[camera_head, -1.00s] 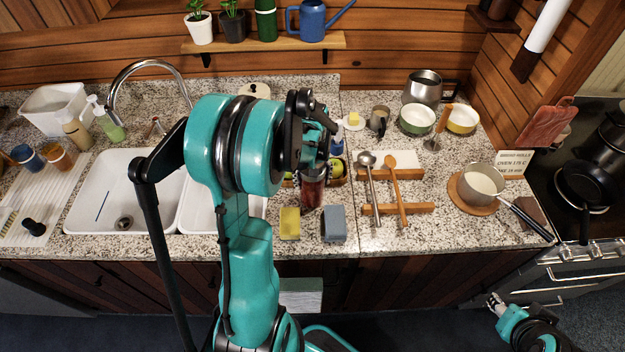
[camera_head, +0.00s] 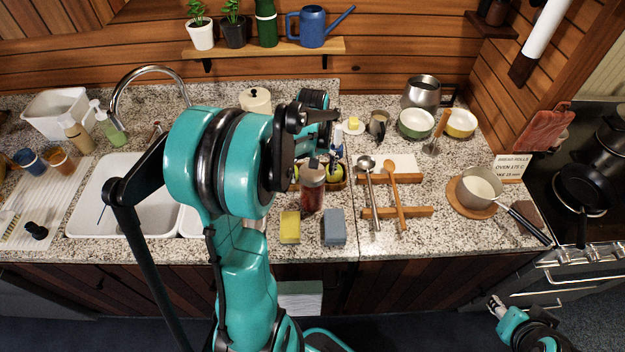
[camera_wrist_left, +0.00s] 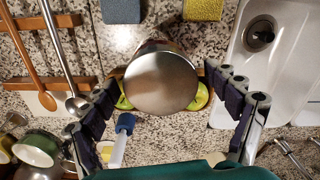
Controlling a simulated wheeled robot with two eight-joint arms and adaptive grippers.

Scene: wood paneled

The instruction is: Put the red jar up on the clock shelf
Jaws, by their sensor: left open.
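The red jar (camera_head: 312,190) stands upright on the speckled counter, with red contents and a metallic lid. In the left wrist view its round lid (camera_wrist_left: 162,82) shows from above, just beyond and between the fingers. My left gripper (camera_head: 325,125) is behind and above the jar in the head view, partly hidden by my own wrist. In the wrist view my left gripper (camera_wrist_left: 168,105) is open, its fingers apart on both sides and nothing held. My right gripper (camera_head: 495,305) is low at the right, small and away from the counter. No clock shows in these views.
A wooden spoon rack (camera_head: 398,211) is right, the sink (camera_head: 120,205) left. A plant shelf (camera_head: 265,47) and a small dark shelf (camera_head: 493,25) are on the walls.

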